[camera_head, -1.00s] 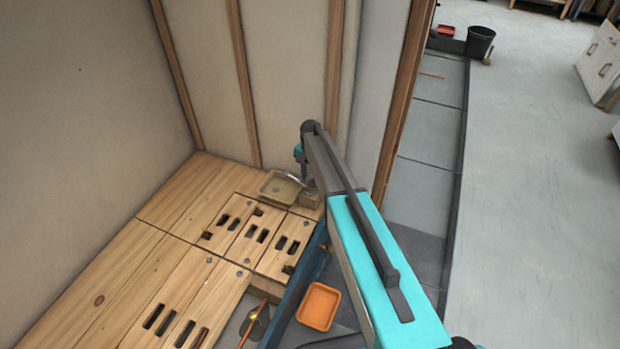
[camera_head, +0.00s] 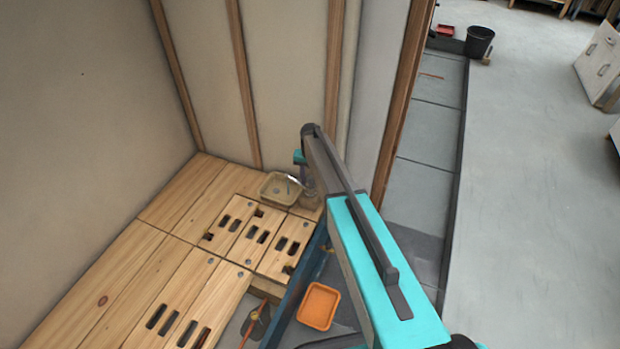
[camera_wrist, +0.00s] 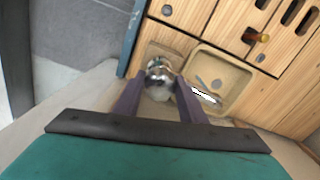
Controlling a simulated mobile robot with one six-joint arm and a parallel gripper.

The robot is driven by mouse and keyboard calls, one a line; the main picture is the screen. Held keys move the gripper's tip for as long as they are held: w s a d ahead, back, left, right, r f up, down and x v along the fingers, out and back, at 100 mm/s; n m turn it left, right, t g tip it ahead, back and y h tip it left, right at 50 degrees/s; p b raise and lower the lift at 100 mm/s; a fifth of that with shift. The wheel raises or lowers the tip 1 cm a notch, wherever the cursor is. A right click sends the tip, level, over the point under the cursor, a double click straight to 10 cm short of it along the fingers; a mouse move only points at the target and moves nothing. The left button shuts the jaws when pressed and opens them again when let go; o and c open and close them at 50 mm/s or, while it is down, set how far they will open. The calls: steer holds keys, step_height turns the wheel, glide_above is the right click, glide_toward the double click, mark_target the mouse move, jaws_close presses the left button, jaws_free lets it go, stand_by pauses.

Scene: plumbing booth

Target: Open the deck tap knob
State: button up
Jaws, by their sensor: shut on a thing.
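In the wrist view, the shiny metal deck tap knob (camera_wrist: 158,67) is between the two purple fingers of my gripper (camera_wrist: 160,82). My gripper is shut on the knob. The metal spout (camera_wrist: 206,96) of the tap reaches to the right, over a tan basin (camera_wrist: 232,97). In the head view, the basin (camera_head: 267,194) sits in the back corner of the wooden deck. The tap (camera_head: 309,186) shows only in part beside it. My arm hides the fingers and most of the knob there.
The wooden deck (camera_head: 165,215) has several slotted panels. Stud walls (camera_head: 285,80) stand close behind the tap. A blue beam (camera_head: 297,288) runs along the deck's right edge. An orange tray (camera_head: 318,306) lies on the floor beyond it. Open grey floor (camera_head: 530,200) is at the right.

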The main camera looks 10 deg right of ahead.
mark_target(311, 179)
steer(key=n+p, duration=0.1)
steer(key=n, duration=0.3)
steer(key=shift+r, duration=0.1)
steer(key=shift+n+p, duration=0.6)
steer(key=shift+n, duration=1.1)
steer(key=o, duration=1.1)
steer(key=shift+c, duration=0.2)
steer(key=shift+d, duration=0.1)
step_height(311, 179, up, 14)
steer(key=shift+p, duration=0.3)
